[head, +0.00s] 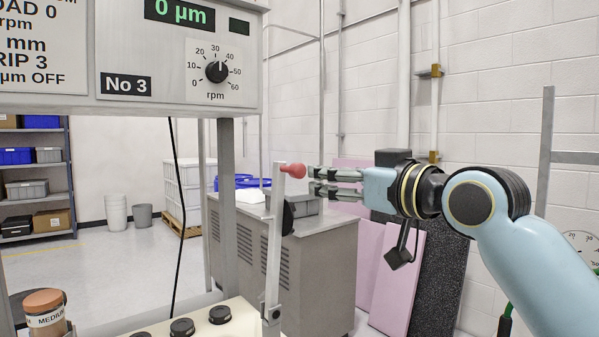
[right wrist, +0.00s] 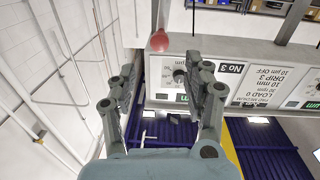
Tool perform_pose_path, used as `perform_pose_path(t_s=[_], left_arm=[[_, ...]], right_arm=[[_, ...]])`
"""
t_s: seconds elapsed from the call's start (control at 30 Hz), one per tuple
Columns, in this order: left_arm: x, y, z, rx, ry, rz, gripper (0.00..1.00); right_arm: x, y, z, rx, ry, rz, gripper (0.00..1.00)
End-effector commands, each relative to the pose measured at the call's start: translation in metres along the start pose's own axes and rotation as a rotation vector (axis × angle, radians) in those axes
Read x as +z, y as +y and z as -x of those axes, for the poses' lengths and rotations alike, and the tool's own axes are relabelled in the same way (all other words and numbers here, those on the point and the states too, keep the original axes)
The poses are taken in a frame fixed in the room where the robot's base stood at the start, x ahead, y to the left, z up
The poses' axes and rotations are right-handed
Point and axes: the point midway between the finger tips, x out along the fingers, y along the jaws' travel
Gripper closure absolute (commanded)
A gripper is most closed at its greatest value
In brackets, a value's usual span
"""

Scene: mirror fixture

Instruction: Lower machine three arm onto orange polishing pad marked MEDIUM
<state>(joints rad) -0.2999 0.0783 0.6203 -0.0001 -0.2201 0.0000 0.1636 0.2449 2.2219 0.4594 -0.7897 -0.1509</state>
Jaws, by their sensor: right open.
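The No 3 machine panel (head: 150,88) fills the upper left of the head view. A grey lever (head: 273,250) stands nearly upright below its right side, with a red ball knob (head: 293,170) at its top. My right gripper (head: 312,181) is open and empty just right of the knob, fingers pointing left at it. In the right wrist view the knob (right wrist: 159,41) lies beyond the open fingertips (right wrist: 166,76), roughly between them. An orange-brown round piece (head: 44,312) with a MEDIUM label is at the lower left, partly cut off. My left gripper is not in view.
Black knobs (head: 182,327) sit on a cream surface at the bottom edge. A grey cabinet (head: 320,265) and pink panels (head: 397,278) stand behind my right arm. A black cable (head: 177,210) hangs below the panel. Shelves (head: 37,190) are far left, with open floor before them.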

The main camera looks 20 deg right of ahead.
Motion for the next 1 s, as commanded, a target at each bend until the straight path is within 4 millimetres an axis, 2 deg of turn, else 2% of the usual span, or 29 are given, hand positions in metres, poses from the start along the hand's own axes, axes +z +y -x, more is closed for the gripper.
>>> perform_pose_path(t_s=[0.17,0.4,0.53,0.7,0.97,1.0], left_arm=[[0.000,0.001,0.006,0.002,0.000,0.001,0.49],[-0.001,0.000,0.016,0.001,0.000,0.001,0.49],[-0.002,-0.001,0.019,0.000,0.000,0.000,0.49],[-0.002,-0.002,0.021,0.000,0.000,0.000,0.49],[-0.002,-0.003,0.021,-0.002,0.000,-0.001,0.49],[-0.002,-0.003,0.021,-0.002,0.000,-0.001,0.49]], right_arm=[[-0.002,-0.001,-0.025,-0.001,0.002,-0.006,0.49],[-0.002,0.000,-0.074,0.000,0.001,-0.005,0.49],[-0.001,0.000,-0.092,0.000,0.001,-0.002,0.49],[0.000,0.000,-0.104,0.000,0.000,-0.001,0.49],[0.001,0.000,-0.105,0.001,0.000,0.000,0.49],[0.001,0.000,-0.105,0.001,0.000,0.000,0.53]])
